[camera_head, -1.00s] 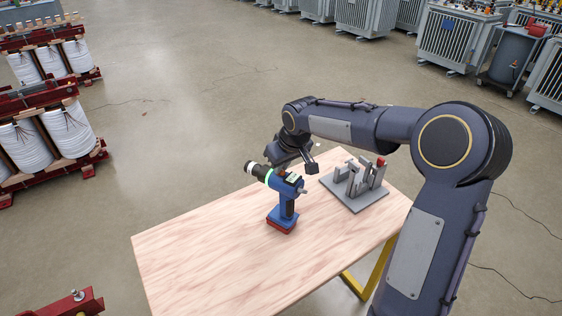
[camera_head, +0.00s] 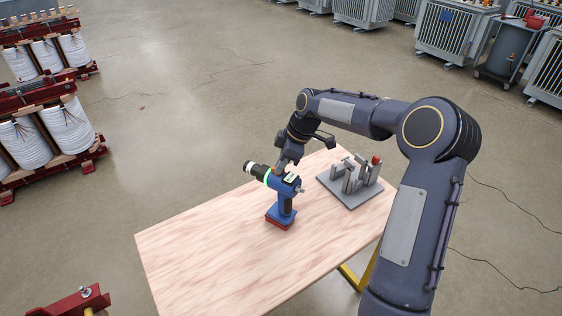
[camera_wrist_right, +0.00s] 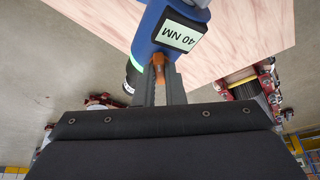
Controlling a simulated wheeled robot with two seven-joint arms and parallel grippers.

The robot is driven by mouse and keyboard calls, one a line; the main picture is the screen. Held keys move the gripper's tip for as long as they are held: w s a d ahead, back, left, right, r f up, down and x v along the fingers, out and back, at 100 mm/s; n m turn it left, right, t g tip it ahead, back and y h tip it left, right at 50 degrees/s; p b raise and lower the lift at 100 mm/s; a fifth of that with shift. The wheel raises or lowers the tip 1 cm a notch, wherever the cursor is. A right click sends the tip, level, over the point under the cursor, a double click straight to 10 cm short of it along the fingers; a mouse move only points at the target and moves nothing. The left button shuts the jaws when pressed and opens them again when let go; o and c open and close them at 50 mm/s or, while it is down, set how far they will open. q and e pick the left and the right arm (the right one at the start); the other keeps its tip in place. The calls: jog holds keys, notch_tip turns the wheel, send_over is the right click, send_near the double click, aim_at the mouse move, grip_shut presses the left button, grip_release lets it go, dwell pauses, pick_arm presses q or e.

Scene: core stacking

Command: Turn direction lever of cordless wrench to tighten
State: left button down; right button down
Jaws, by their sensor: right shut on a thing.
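The blue and black cordless wrench (camera_head: 287,206) stands upright on its red base on the wooden table, its black nose pointing to the upper left. In the right wrist view its blue body (camera_wrist_right: 149,35) carries a "40 NM" label. The small orange direction lever (camera_wrist_right: 158,62) shows between my right fingertips. My right gripper (camera_head: 281,166) reaches down onto the wrench's head from above. In the right wrist view my right gripper (camera_wrist_right: 160,76) is shut on the lever. The lever is hidden behind the gripper in the head view. My left gripper is not in view.
A grey fixture (camera_head: 349,184) with upright metal pieces and a red-topped part stands on the table to the right of the wrench. The table's (camera_head: 200,260) left and front parts are clear. Coils and transformers stand on the floor further off.

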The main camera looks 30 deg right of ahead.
jog(key=shift+w+n+g+y, duration=0.1)
jog(key=shift+n+g+y, duration=0.2)
jog(key=shift+n, duration=0.5)
jog(key=c, duration=1.5)
grip_release()
jog(key=w+v, duration=0.1)
jog(key=v, duration=0.6)
jog(key=shift+s+r, duration=0.45)
jog(key=shift+s, duration=0.1)
jog(key=shift+d, duration=0.15)
